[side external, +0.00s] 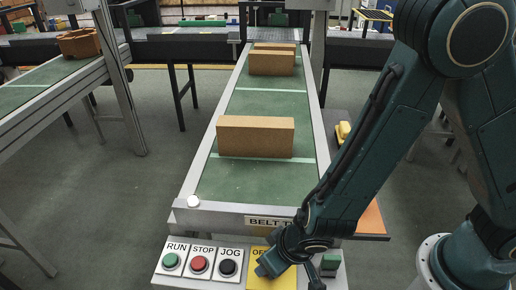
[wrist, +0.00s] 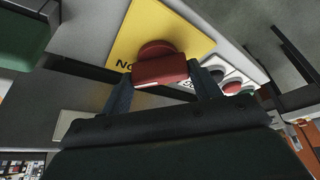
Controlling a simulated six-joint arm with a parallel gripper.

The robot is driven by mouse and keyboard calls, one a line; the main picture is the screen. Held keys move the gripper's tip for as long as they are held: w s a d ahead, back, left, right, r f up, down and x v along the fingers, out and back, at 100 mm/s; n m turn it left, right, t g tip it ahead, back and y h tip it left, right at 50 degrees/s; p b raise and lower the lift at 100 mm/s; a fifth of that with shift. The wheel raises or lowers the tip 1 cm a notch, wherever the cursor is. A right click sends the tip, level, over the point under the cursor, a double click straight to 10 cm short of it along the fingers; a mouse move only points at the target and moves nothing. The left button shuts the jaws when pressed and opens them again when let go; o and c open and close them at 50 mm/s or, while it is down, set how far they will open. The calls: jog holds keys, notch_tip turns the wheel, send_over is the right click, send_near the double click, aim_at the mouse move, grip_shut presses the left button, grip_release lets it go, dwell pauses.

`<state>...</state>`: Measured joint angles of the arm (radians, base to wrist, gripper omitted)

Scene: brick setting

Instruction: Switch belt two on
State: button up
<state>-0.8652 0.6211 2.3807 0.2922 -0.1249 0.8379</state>
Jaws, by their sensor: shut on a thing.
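The belt two panel has a yellow plate (side external: 257,281) marked "OF…", partly behind my gripper (side external: 292,265). In the wrist view, a red rotary switch (wrist: 159,70) stands on the yellow plate (wrist: 130,30). My gripper (wrist: 162,82) is shut on the switch's red handle, one finger on each side. Part of a word, "No", shows beside the switch. I cannot tell which position the handle points to. The label "BELT T…" (side external: 268,221) is on the belt's end, its last letters hidden by my arm.
Green RUN (side external: 171,260), red STOP (side external: 199,264) and black JOG (side external: 228,268) buttons sit left of the yellow plate. A white round lamp (side external: 193,201) is above them. Brown bricks (side external: 256,136) lie on the green belt (side external: 240,180). A green block (side external: 330,262) is right of my gripper.

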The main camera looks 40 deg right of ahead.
dwell(0.4)
jog(key=o, duration=0.7)
jog(key=shift+r, duration=0.15)
jog(key=v, duration=1.3)
jog(key=shift+r, duration=0.25)
jog(key=shift+s, duration=0.1)
